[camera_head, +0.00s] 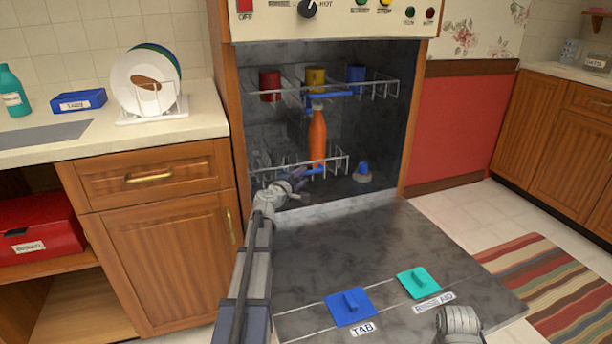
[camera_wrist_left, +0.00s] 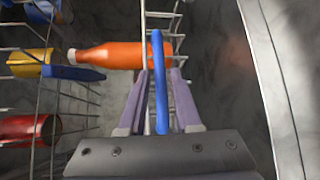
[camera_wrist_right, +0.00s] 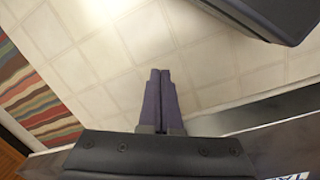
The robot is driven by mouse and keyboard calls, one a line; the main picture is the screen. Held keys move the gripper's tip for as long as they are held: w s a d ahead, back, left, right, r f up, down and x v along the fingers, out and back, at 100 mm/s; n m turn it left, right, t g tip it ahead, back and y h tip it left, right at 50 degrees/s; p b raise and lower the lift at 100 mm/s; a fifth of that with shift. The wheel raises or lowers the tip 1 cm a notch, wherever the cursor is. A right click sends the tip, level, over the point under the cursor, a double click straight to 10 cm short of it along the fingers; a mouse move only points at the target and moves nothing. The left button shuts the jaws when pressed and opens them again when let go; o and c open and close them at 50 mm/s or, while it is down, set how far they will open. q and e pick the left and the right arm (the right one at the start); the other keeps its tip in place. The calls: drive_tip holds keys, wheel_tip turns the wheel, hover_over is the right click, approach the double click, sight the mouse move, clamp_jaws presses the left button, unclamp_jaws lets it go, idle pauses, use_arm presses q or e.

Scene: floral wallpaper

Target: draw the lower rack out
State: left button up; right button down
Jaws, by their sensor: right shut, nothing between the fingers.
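The lower rack (camera_head: 335,160) is a white wire rack inside the open dishwasher, with an orange bottle (camera_head: 317,138) standing in it. Its blue handle (camera_head: 312,171) is at the front. My left gripper (camera_head: 294,178) reaches in over the lowered door to this handle. In the left wrist view, the purple fingers (camera_wrist_left: 160,85) are open on either side of the blue handle bar (camera_wrist_left: 158,60), with small gaps visible. The orange bottle (camera_wrist_left: 120,54) shows behind. My right gripper (camera_wrist_right: 160,75) is shut and empty above the tiled floor; in the head view only part of that arm shows.
The upper rack (camera_head: 385,88) holds red, yellow and blue cups and has its own blue handle (camera_head: 328,96). A small blue-topped item (camera_head: 362,171) is on the right. The lowered door (camera_head: 400,250) bears blue (camera_head: 350,307) and teal (camera_head: 418,283) lids. A striped rug (camera_head: 560,290) lies right.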

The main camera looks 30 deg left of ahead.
sight(305, 174)
use_arm(q)
drive_tip(key=w, duration=0.3)
drive_tip(key=shift+w+a+f, duration=0.1)
drive_tip(key=shift+w+f, duration=0.15)
drive_tip(key=shift+w, duration=0.1)
clamp_jaws()
drive_tip(key=shift+s, duration=0.1)
idle(1.0)
